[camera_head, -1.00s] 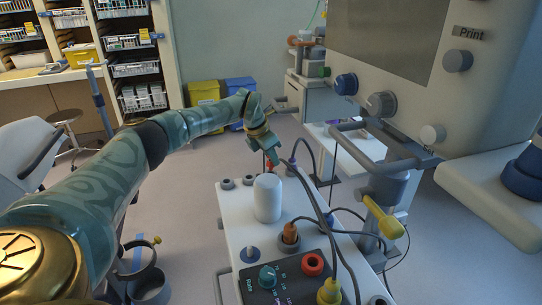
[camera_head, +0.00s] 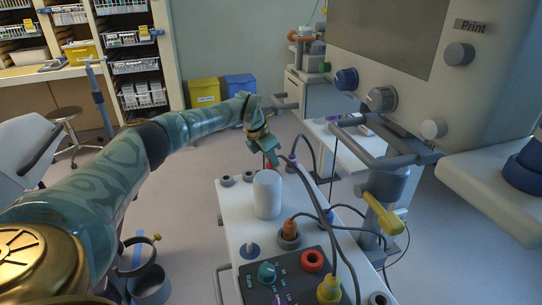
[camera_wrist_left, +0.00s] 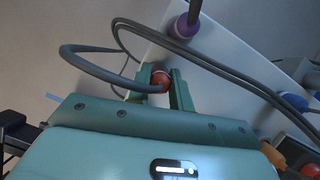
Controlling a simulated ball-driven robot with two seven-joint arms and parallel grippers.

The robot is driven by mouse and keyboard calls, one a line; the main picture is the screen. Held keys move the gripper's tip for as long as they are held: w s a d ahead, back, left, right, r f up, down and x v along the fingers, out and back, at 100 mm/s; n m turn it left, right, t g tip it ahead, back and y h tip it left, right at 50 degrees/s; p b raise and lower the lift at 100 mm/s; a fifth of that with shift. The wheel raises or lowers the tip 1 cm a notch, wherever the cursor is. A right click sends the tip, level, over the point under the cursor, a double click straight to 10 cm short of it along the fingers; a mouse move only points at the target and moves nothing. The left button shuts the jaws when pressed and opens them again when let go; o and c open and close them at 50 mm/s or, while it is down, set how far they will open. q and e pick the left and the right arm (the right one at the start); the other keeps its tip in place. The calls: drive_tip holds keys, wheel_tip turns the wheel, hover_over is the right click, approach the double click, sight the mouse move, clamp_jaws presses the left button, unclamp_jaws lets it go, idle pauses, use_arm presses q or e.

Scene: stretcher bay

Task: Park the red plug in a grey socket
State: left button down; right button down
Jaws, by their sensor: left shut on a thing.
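The red plug (camera_head: 271,161) is at the far edge of the white cart top (camera_head: 235,218), with a grey cable looping from it in the left wrist view. My left gripper (camera_head: 265,160) is shut on the red plug (camera_wrist_left: 160,80), one green finger on each side. Whether the plug touches the surface under it is hidden. Two empty-looking grey sockets, one (camera_head: 227,181) at the left corner and one (camera_head: 249,177) beside it, lie just left of the gripper. My right gripper is not in view.
A white cylinder (camera_head: 267,195) stands close in front of the gripper. Dark cables arch over the cart's right side.

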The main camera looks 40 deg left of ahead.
use_arm(q)
drive_tip(key=shift+f, duration=0.4)
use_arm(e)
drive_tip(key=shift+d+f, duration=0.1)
use_arm(q)
drive_tip(key=c, duration=1.2)
unclamp_jaws()
drive_tip(key=shift+o, duration=0.2)
drive_tip(key=p+v, duration=0.6)
drive_tip(key=v, duration=1)
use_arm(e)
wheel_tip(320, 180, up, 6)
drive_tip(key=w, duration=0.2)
use_arm(q)
drive_tip(key=shift+s, duration=0.1)
